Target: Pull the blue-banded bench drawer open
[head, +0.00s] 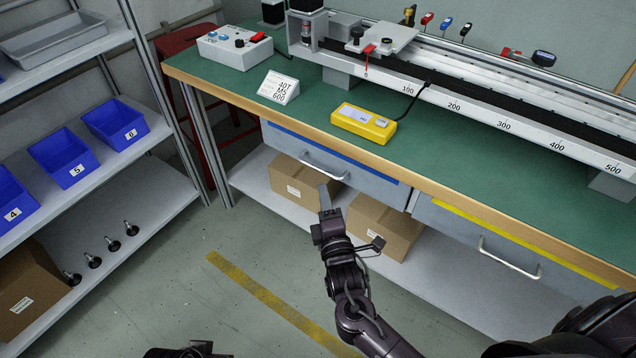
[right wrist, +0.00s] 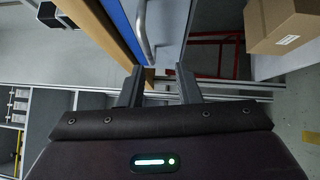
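The blue-banded drawer (head: 370,184) is under the left part of the bench and looks shut, its front about in line with the bench. Its silver bar handle (head: 325,173) shows in the head view, and also in the right wrist view (right wrist: 144,32). My right gripper (head: 324,192) is just below and in front of the handle. In the right wrist view my right gripper (right wrist: 161,78) has its two fingers apart with nothing between them. The handle lies beyond the fingertips, toward the left finger; I see no grip on it. My left gripper's fingers are not visible.
A yellow-banded drawer (head: 480,256) with its own handle is to the right. Cardboard boxes (head: 300,186) stand on the shelf below. The green bench top (head: 222,80) carries a yellow device (head: 364,124) near the front edge. A shelf rack with blue bins (head: 64,158) stands left.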

